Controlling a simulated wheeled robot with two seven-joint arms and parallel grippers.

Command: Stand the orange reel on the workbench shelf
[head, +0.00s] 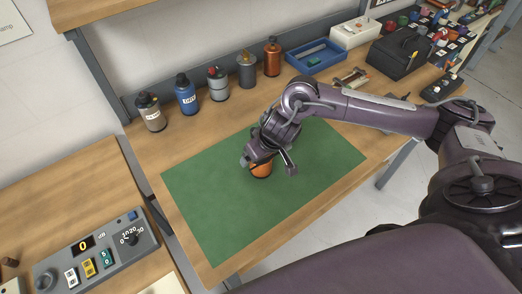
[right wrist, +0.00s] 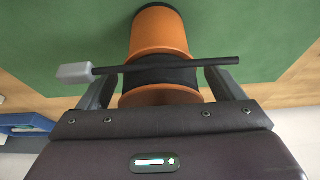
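The orange reel (right wrist: 160,35) has black bands and rests on the green mat (head: 215,200); it also shows in the head view (head: 261,171), partly covered by my right gripper. My right gripper (head: 268,160) is low over the mat at the reel. In the right wrist view its fingers lie on either side of the reel's near part. A dark rod with a grey end (right wrist: 75,72) crosses in front of the reel and hides the fingertips, so I cannot tell whether they touch it. My left gripper is not in view. I cannot identify the workbench shelf with certainty.
Several bottles, including a blue one (head: 187,97) and a copper one (head: 272,58), line the bench's back. A blue tray (head: 316,56), a white box (head: 354,33) and a black case (head: 399,55) stand further right. A control box (head: 97,252) sits lower left. The mat's left part is clear.

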